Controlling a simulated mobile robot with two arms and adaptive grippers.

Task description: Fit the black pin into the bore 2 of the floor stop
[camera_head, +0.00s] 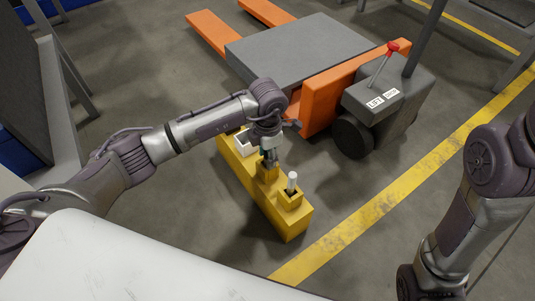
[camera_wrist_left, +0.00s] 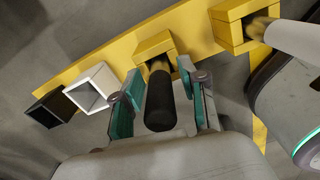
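The floor stop (camera_head: 262,197) is a long yellow bar with several square sockets. In the left wrist view the bar (camera_wrist_left: 100,62) carries a black socket (camera_wrist_left: 48,110), a white socket (camera_wrist_left: 92,88) and two yellow sockets. My left gripper (camera_head: 269,158) is over the middle yellow socket (camera_wrist_left: 147,46). A white pin (camera_head: 292,180) stands in the end yellow socket (camera_head: 290,200). My right gripper is out of view.
An orange and grey pallet truck (camera_head: 320,95) stands just behind the floor stop. A yellow floor line (camera_head: 400,187) runs along the right. A white surface (camera_head: 130,262) fills the lower left. My right arm is at the right edge.

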